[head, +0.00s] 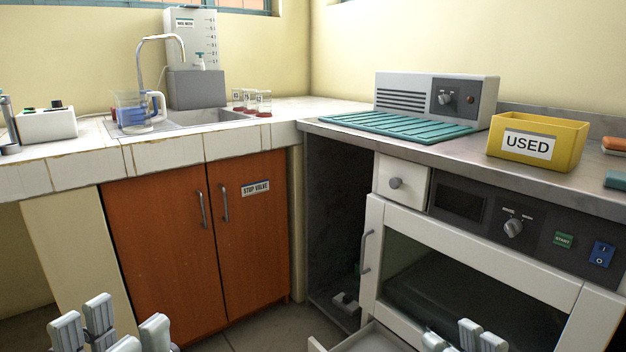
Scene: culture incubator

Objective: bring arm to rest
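My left gripper (110,328) shows at the bottom left edge, with its pale grey fingertips pointing up. Its fingers stand apart with nothing between them. It is in front of the orange cabinet (160,255) and touches nothing that I can see. My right gripper (452,338) shows only by its fingertips at the bottom edge, in front of the white oven-like unit's dark window (480,285). Its fingertips look apart and empty. The rest of both grippers is cut off by the picture's edge.
A white drawer (372,338) stands open at the bottom, left of my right gripper. The right counter holds a yellow "USED" bin (565,140), a teal ribbed mat (400,125) and a grey device (470,98). A jug (130,112) stands by the sink.

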